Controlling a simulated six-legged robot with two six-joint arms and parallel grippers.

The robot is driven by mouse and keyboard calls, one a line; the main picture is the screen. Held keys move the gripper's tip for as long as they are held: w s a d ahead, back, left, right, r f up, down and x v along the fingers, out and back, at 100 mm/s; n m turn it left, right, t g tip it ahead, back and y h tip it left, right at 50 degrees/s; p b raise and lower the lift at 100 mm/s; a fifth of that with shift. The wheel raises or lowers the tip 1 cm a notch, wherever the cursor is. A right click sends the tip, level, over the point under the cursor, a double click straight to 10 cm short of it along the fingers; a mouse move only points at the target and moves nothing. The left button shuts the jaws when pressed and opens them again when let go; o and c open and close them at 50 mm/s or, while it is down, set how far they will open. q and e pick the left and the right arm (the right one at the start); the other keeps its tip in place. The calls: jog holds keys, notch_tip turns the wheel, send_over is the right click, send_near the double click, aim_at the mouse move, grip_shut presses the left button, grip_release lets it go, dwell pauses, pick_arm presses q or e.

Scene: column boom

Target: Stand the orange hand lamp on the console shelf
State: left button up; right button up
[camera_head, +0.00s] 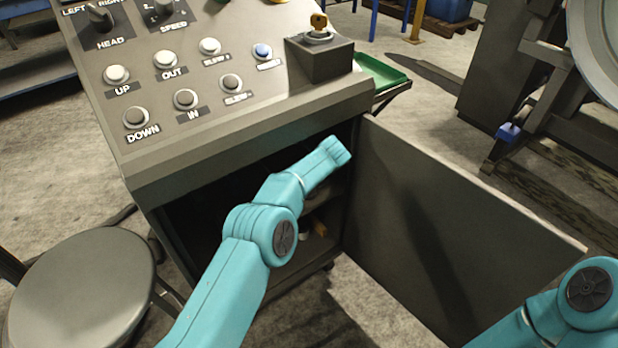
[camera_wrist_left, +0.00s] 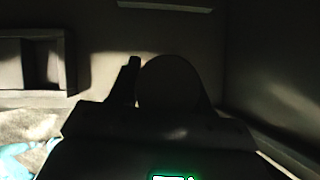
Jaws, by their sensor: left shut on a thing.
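The grey console has an open cabinet below its panel, and its shelf (camera_head: 338,184) shows as a dim edge inside. My left arm reaches into the opening, and its gripper is hidden in the head view. In the left wrist view my left gripper (camera_wrist_left: 165,95) is a dark outline, shut on a dark rounded thing (camera_wrist_left: 168,80). It is too dark to tell whether this is the orange hand lamp. No clearly recognisable orange lamp shows in either view. My right arm shows at the lower right; its gripper is out of frame.
The cabinet door (camera_head: 440,225) stands open to the right. A small orange-brown item (camera_head: 321,229) lies low inside the cabinet. A round stool (camera_head: 82,290) stands at the left. A green tray (camera_head: 380,72) sits beside the console. A machine stands at the right.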

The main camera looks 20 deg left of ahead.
pick_arm(q)
jog(key=shift+r, duration=0.1)
jog(key=shift+f, duration=0.2)
jog(key=o, duration=1.3)
